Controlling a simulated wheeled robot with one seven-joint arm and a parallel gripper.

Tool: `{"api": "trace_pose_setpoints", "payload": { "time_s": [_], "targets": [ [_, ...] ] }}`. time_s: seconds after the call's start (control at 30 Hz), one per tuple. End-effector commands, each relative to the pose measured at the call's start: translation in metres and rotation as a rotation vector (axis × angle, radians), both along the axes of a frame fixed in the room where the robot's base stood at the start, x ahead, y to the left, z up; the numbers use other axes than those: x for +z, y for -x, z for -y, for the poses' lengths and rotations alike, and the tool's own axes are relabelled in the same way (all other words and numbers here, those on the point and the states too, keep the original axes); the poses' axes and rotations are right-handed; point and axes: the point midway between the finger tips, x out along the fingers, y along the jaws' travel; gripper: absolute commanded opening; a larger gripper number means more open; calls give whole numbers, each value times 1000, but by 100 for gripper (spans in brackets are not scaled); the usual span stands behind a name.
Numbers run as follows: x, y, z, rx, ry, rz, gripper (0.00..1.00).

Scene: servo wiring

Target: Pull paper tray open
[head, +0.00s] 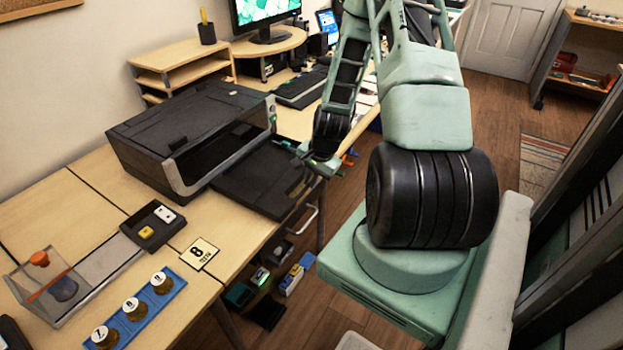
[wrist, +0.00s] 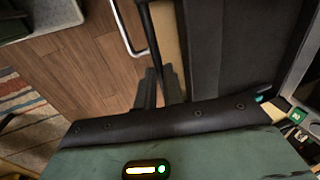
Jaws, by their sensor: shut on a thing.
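The printer (head: 190,130) is a black and grey box on the wooden desk at the left of the head view. Its flat black paper tray (head: 262,180) sticks out from the printer's front toward the desk's edge. The tray also fills the upper right of the wrist view (wrist: 240,45). My gripper (head: 302,182) is at the tray's outer edge and is shut on it. In the wrist view the dark fingers (wrist: 160,88) are close to the tray's left edge. The exact contact is dark and partly hidden by my wrist.
A white handle (head: 303,222) juts from the desk front below the tray.

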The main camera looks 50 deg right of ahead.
Motion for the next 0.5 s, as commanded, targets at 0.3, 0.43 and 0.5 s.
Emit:
{"api": "trace_pose_setpoints", "payload": {
  "time_s": [0.3, 0.43, 0.5],
  "targets": [
    [1, -1, 0, 1, 1, 1, 29],
    [1, -1, 0, 1, 0, 1, 31],
    [1, 0, 0, 1, 0, 1, 31]
  ]
}}
